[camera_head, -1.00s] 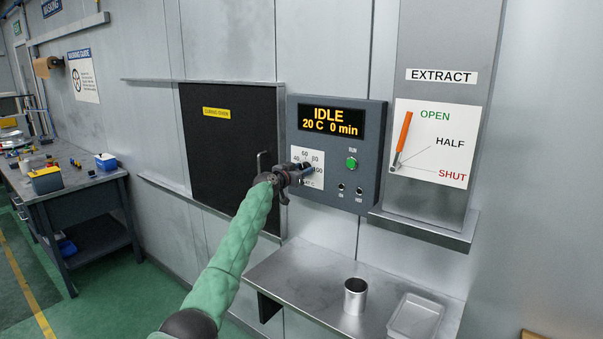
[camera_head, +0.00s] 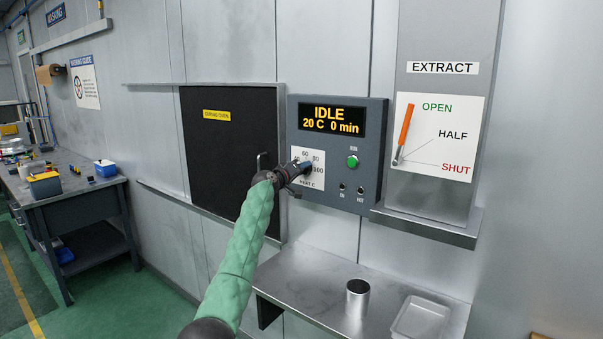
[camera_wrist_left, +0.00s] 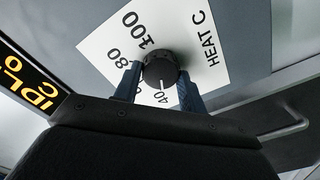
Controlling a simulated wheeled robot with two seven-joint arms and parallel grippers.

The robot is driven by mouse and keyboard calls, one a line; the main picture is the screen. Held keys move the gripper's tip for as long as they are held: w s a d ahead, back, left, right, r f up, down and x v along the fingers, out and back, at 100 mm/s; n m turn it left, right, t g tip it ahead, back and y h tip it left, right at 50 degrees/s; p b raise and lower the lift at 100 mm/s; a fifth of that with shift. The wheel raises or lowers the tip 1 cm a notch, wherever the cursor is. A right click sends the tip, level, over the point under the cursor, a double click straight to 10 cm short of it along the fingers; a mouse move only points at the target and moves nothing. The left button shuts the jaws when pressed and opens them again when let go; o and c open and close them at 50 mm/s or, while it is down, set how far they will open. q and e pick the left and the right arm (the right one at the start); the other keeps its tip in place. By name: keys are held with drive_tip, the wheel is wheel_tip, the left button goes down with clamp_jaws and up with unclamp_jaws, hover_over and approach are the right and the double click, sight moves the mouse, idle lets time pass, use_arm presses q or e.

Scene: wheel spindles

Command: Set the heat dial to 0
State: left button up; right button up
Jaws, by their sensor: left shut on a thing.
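The heat dial is a round black knob on a white plate marked HEAT C, and it fills the middle of the left wrist view (camera_wrist_left: 160,66). My left gripper (camera_wrist_left: 160,88) has its two blue fingers on either side of the knob, shut on it. A white mark on the knob points towards the 40. The 0 is not visible in either view. My right gripper is not in view.
The grey control panel (camera_head: 372,120) has a display (camera_head: 331,119) reading IDLE, 20 C, 0 min, and a green RUN button (camera_head: 352,161). The dark oven door (camera_head: 225,160) is left of it. A shelf below holds a metal cup (camera_head: 357,292) and a tray (camera_head: 420,317).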

use_arm(q)
drive_tip(key=shift+a+n+p, duration=0.15)
drive_tip(key=shift+n+p, duration=0.9)
drive_tip(key=shift+n, duration=3.35)
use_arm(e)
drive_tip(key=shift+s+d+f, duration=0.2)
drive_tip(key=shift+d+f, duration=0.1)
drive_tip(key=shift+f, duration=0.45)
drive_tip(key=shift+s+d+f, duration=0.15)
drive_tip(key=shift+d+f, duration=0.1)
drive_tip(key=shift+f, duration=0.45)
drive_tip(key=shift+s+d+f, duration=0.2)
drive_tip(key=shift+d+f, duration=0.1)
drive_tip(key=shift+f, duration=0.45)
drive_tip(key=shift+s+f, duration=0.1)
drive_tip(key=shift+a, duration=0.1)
use_arm(q)
drive_tip(key=o, duration=1)
drive_tip(key=shift+w+f, duration=0.1)
drive_tip(key=shift+c, duration=0.2)
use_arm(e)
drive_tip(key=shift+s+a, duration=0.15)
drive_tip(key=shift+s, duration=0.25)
